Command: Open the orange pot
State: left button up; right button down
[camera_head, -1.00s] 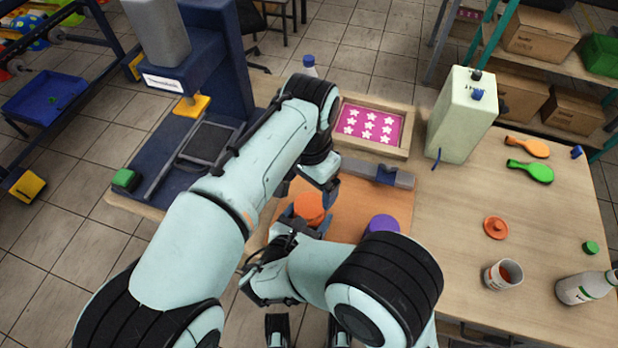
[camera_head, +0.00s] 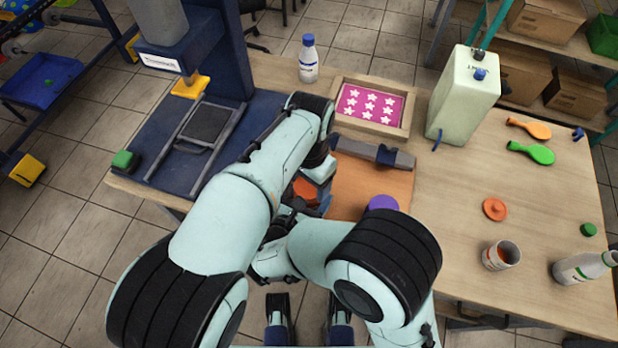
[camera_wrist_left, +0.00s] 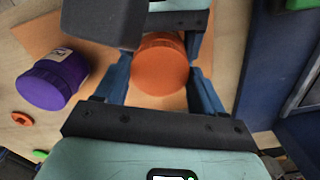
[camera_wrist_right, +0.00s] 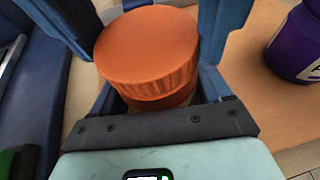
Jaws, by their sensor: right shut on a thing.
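The orange pot (camera_head: 305,189) stands at the front left of the workbench, mostly hidden by my arms. Its ribbed orange lid (camera_wrist_right: 148,48) fills the right wrist view and also shows in the left wrist view (camera_wrist_left: 160,68). My right gripper (camera_wrist_right: 157,88) is shut on the pot's side, below the lid. My left gripper (camera_head: 313,187) is over the pot from above. Its fingers are apart on either side of the lid, and contact with it is not clear.
A purple pot (camera_head: 383,203) stands to the right on the orange board (camera_head: 350,190). A grey bar fixture (camera_head: 372,152), a star-print tray (camera_head: 404,128) and a pale canister (camera_head: 463,100) lie behind. A cup (camera_head: 501,256) and orange disc (camera_head: 495,209) are at right.

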pick_arm(q)
jog(key=n, duration=1)
jog(key=o, duration=1.1)
jog(key=shift+o, duration=0.2)
